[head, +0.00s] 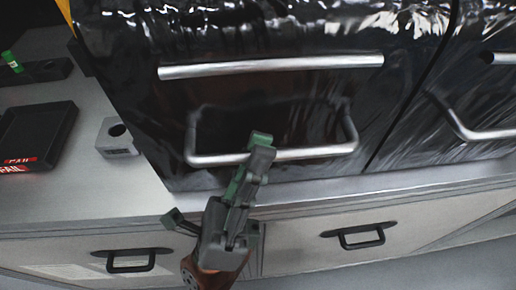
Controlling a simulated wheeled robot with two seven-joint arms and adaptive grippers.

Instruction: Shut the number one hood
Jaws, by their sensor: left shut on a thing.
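A large dark, glossy hood (130,110) fills the upper middle of the head view. No number shows on it. It has a straight silver bar (300,63) higher up and a U-shaped silver handle (325,152) near its lower edge. My left gripper (258,150) reaches up from below with green-padded fingers. The hood's lower edge appears close to the bench top; any gap there is hard to tell. My right gripper is out of view.
A second dark hood (480,75) with its own handle (465,128) stands at the right. On the left bench are a grey block with a hole (117,138), a black box with red lettering (38,130) and a green-tipped item (12,61). Drawers with black handles (358,238) are below.

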